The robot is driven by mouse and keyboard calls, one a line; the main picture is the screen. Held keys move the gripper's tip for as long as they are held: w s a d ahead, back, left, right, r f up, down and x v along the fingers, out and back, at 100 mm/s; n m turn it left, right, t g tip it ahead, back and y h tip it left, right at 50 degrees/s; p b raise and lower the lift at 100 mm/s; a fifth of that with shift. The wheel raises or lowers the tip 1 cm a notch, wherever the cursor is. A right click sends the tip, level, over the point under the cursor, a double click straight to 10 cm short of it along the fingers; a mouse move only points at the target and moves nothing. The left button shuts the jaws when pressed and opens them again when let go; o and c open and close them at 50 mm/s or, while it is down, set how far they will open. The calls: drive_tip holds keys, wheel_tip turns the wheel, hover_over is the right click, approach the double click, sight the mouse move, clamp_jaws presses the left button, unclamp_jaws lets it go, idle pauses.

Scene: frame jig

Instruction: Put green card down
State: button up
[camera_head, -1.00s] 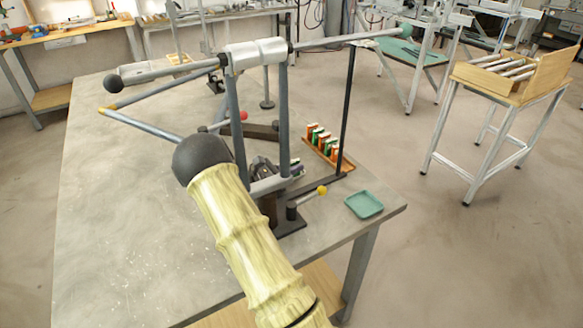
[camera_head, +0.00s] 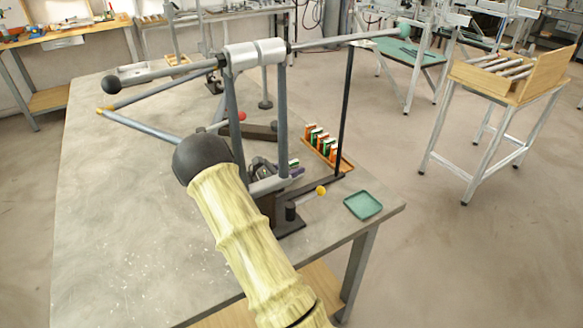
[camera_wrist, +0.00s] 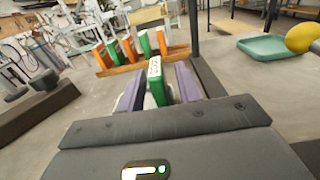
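A green card (camera_wrist: 158,84) with a pale marked top edge stands upright between the purple fingers of my gripper (camera_wrist: 157,80). The fingers flank it and look open, with a visible gap on the right side. The card also shows as a small green patch in the head view (camera_head: 293,163), beside my gripper (camera_head: 296,172), which is mostly hidden behind arm links. An orange rack (camera_head: 347,164) holds a row of orange and green cards. The rack lies just beyond the fingers in the wrist view (camera_wrist: 122,68). The card's lower edge is hidden.
A teal tray (camera_head: 363,205) lies near the table's right corner. A yellow ball (camera_head: 321,190) on a rod and a dark upright post (camera_head: 347,110) stand close to my gripper. A dark bar (camera_wrist: 35,110) lies at left in the wrist view.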

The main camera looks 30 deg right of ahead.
drive_tip(key=a, duration=0.8)
drive_tip(key=w+a, duration=0.1)
drive_tip(key=a, duration=0.3)
drive_tip(key=shift+s, duration=0.15)
